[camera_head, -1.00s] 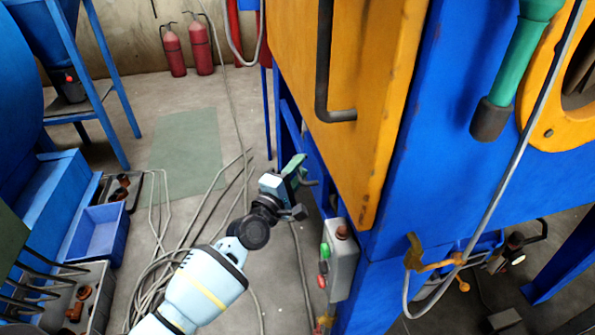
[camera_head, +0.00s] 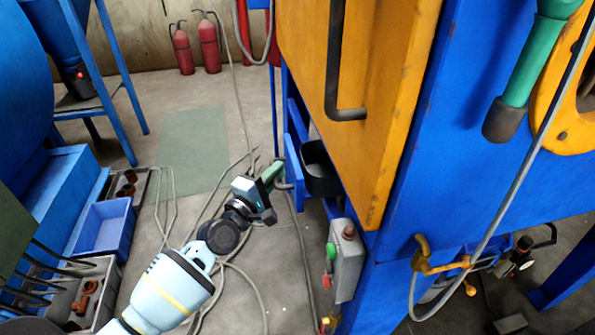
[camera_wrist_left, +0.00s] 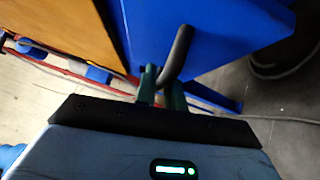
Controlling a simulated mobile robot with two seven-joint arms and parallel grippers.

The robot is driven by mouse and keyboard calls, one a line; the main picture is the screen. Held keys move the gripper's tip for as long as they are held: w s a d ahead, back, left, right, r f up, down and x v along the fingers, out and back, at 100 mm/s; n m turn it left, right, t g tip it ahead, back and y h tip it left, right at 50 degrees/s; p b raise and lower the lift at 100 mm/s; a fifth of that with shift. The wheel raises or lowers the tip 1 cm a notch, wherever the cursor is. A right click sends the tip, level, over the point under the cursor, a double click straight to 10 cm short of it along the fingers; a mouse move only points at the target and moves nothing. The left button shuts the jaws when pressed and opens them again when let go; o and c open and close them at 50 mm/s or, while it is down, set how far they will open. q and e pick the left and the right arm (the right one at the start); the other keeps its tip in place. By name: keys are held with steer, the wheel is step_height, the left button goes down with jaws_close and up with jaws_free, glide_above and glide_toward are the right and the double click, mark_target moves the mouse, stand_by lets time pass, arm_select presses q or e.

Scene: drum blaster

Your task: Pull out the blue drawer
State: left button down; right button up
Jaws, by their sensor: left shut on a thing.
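The blue drawer (camera_head: 294,165) stands partly pulled out of the left side of the blue machine, under the orange door. A black bin (camera_head: 322,180) shows behind its front panel. My left gripper (camera_head: 275,175) is at the front of the drawer, its green fingers shut on the dark drawer handle. In the left wrist view the fingers (camera_wrist_left: 160,86) close around the lower end of the black handle (camera_wrist_left: 179,52), which stands out from the blue drawer front (camera_wrist_left: 215,40). My right gripper is not in view.
A grey button box (camera_head: 346,262) is mounted on the machine near the drawer. Loose cables (camera_head: 245,270) lie on the floor under my left arm. A blue crate (camera_head: 103,228) stands at the left.

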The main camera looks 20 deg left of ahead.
arm_select(q)
steer(key=s+a+b, duration=0.1)
steer(key=s+a, duration=0.4)
steer(key=a, duration=0.3)
steer(key=shift+s+b, duration=0.2)
steer(key=shift+b, duration=0.1)
steer(key=c, duration=1.5)
jaws_free()
steer(key=v, duration=0.7)
steer(key=shift+s, duration=0.4)
